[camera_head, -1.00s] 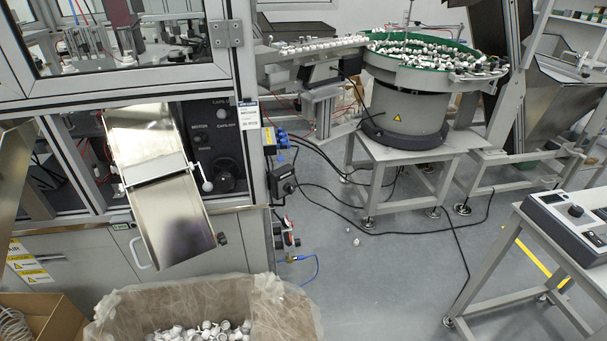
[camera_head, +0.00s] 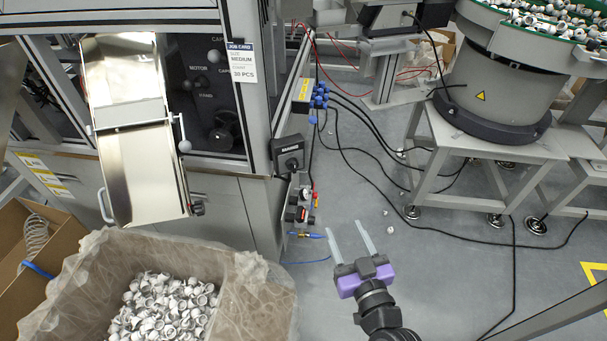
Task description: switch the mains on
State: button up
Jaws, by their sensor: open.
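The mains switch is a dark rotary handle on a black box (camera_head: 288,153), mounted on the right side of the machine's corner post. Its label seems to read "MAINS", but the print is small. I cannot tell which position the handle is in. My gripper (camera_head: 348,238) is in the lower middle of the head view, its two pale fingers pointing up and spread apart with nothing between them. It is below and to the right of the switch box and apart from it.
Pneumatic fittings (camera_head: 300,205) with a blue hose sit below the switch. A blue-plugged junction box (camera_head: 308,96) with cables is above. A lined box of caps (camera_head: 165,305) stands at lower left. A feeder stand (camera_head: 480,150) is at right. Floor around my gripper is mostly clear.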

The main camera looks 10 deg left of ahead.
aim_at(295, 169)
jog(key=shift+w+a+r+n+y+b, duration=0.3)
jog(key=shift+w+a+r, duration=0.45)
jog(key=shift+w+a, duration=1.55)
jog(key=shift+w+a+r+n+y+b, duration=0.1)
jog(key=shift+w+a+r+y+b, duration=0.35)
jog(key=shift+w+a, duration=1.85)
jog(key=shift+w+a+r+n+y+b, duration=0.2)
jog(key=shift+w+a+r+y, duration=0.55)
jog(key=shift+w+a, duration=1.5)
jog(key=shift+w+d+r+h, duration=0.25)
jog(key=shift+w+d+h, duration=0.05)
jog(key=shift+w+d, duration=0.05)
grip_shut()
